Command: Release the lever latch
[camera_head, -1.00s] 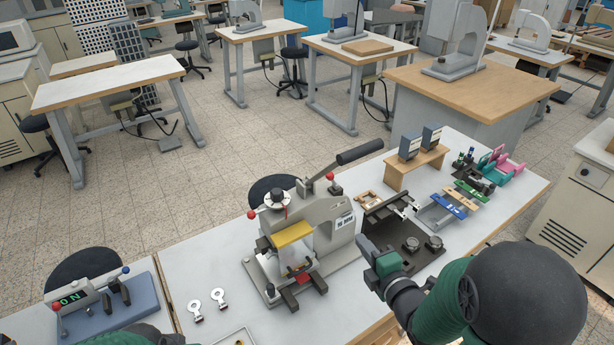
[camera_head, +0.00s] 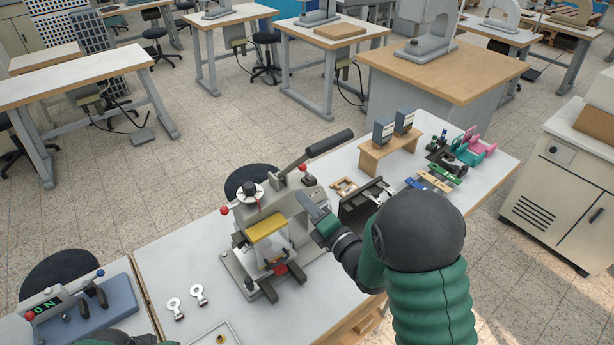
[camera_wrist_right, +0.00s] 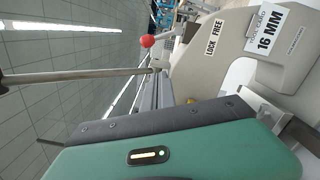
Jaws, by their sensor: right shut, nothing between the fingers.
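The grey stamping press (camera_head: 300,218) stands on the white bench, with a long lever and black handle (camera_head: 329,142) pointing up and right. A red knob (camera_head: 303,168), probably the latch's, sits near the lever's base; a red ball also shows in the right wrist view (camera_wrist_right: 147,41). A "LOCK FREE" label (camera_wrist_right: 213,38) is on the press body there. My right gripper (camera_head: 310,202) is shut and empty, at the right side of the press, below the red knob. The picture does not settle whether it touches the press. My left gripper is out of view.
A second red knob (camera_head: 224,210) is on the press's left side. Two metal tags (camera_head: 186,302) lie left of the press. A wooden stand (camera_head: 388,154) and small fixtures stand to the right.

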